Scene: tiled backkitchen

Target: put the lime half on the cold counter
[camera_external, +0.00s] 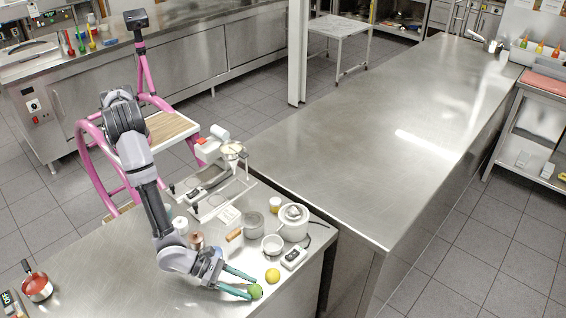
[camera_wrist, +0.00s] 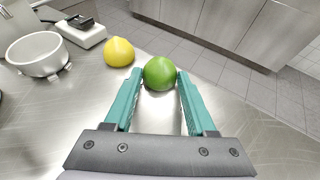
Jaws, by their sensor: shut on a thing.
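The lime half (camera_external: 255,292) shows as a round green thing near the front right of the lower steel table. It also shows in the wrist view (camera_wrist: 160,73); any cut face is hidden. My gripper (camera_external: 253,289) has its two teal fingers on either side of it, shut on it at the fingertips. Whether the lime touches the table is hard to tell. A long bare steel counter (camera_external: 340,150) stands to the right, across a narrow gap; I cannot tell if it is the cold counter.
A yellow lemon (camera_external: 272,275) sits close beside the lime. A white pot (camera_external: 293,225), a small white bowl (camera_external: 272,245) and a scale (camera_external: 293,258) stand behind it. A metal stand (camera_external: 215,190) is further back. The long counter's near top is clear.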

